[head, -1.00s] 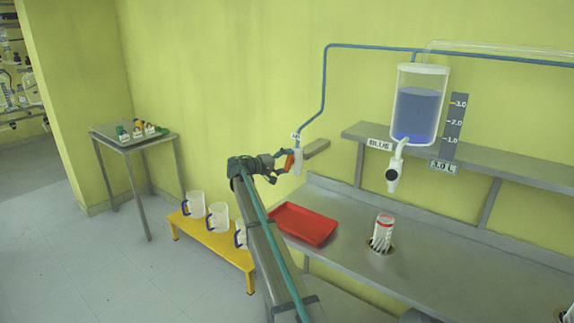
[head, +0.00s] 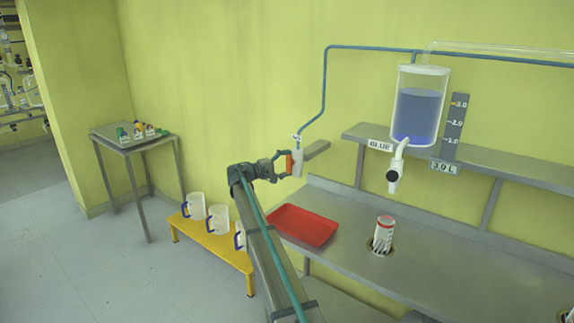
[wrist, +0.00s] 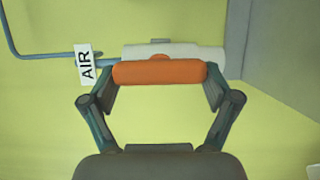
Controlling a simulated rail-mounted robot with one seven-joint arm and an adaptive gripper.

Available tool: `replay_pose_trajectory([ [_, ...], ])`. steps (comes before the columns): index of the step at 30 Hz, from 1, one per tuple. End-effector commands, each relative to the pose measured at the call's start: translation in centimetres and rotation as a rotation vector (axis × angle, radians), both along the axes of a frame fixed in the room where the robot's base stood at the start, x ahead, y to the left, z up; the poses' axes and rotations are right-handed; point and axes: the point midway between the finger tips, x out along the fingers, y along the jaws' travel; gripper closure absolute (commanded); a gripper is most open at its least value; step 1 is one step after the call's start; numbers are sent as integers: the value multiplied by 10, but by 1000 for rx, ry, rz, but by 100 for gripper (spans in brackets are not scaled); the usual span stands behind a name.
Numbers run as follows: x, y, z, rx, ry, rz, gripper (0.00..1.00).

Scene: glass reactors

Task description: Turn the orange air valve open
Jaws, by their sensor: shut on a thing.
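The orange air valve handle (head: 289,165) is mounted on a white valve body (head: 298,161) on the yellow-green wall, at the lower end of a blue pipe. In the wrist view the orange handle (wrist: 160,72) spans the gap between both fingers, with the white valve body (wrist: 180,53) behind it. An AIR label (wrist: 85,65) is beside it. My gripper (head: 283,166) is at the valve, and in the wrist view my gripper (wrist: 160,82) has its fingertips against the two ends of the handle, shut on it.
A grey shelf (head: 470,160) and a steel bench (head: 350,240) with a red tray (head: 303,225) lie to the right. A blue-liquid tank (head: 418,110) stands on the shelf. A yellow bench (head: 215,243) with white mugs is at lower left.

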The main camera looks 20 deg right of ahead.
Motion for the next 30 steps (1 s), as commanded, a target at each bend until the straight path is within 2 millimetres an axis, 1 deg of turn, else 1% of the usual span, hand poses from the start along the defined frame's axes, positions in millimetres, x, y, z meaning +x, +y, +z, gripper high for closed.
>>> replay_pose_trajectory([
  [1, 0, 0, 0, -1, 4, 0, 47],
  [2, 0, 0, 0, -1, 4, 0, 11],
  [3, 0, 0, 0, -1, 4, 0, 4],
  [4, 0, 0, 0, -1, 4, 0, 0],
  [14, 0, 0, 0, 0, 1, 0, 0],
  [17, -1, 4, 0, 0, 1, 0, 0],
  [20, -2, 13, 0, 0, 1, 1, 0],
  [23, -3, 28, 0, 0, 1, 3, 0],
  [30, -9, 75, 0, 0, 1, 2, 0],
])
